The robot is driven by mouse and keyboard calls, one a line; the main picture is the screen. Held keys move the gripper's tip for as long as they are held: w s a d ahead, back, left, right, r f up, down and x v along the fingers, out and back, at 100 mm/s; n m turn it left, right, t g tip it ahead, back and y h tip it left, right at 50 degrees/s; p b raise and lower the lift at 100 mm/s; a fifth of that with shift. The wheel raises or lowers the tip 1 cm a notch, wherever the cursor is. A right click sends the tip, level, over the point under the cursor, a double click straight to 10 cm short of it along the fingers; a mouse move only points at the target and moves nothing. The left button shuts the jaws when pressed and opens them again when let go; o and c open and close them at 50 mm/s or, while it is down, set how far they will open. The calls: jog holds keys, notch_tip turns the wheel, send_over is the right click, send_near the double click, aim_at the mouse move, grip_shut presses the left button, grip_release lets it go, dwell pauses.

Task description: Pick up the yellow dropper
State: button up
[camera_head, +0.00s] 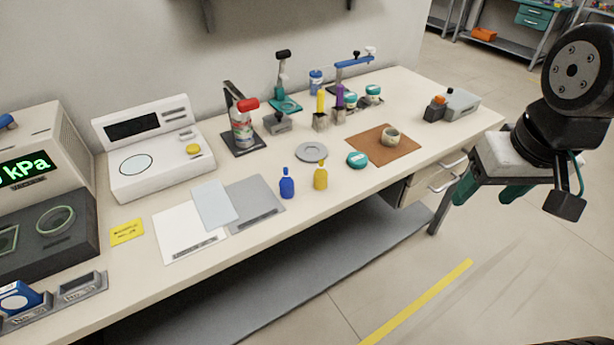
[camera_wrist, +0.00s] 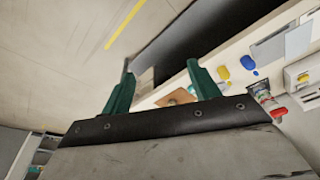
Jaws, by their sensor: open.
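The yellow dropper (camera_head: 320,177) is a small upright bottle with a narrow tip. It stands near the front edge of the workbench, right of a similar blue dropper (camera_head: 287,184). In the wrist view the yellow dropper (camera_wrist: 222,73) is small and beyond the right finger, with the blue dropper (camera_wrist: 248,63) beside it. My gripper (camera_head: 487,199) has green fingers and hangs off the bench's right end, well to the right of the dropper. In the wrist view my gripper (camera_wrist: 160,70) has its fingers wide apart with nothing between them.
Stands and instruments line the back.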

jog(key=w+a+f+t, duration=0.2)
jog(key=w+a+f, duration=0.25)
jog(key=w, duration=0.45)
jog(key=n+t+y, duration=0.4)
jog(key=t+y, duration=0.1)
jog(key=t, duration=0.3)
send_near(324, 178)
jog(key=x, duration=0.4)
jog(key=shift+w+d+r, duration=0.1)
jog(key=shift+w+r, duration=0.15)
jog(key=shift+w, duration=0.05)
jog(key=x, duration=0.7)
jog(key=shift+w+a+f, duration=0.1)
jog(key=shift+a+f, duration=0.2)
jog(key=shift+f, duration=0.15)
jog(key=c, duration=1.1)
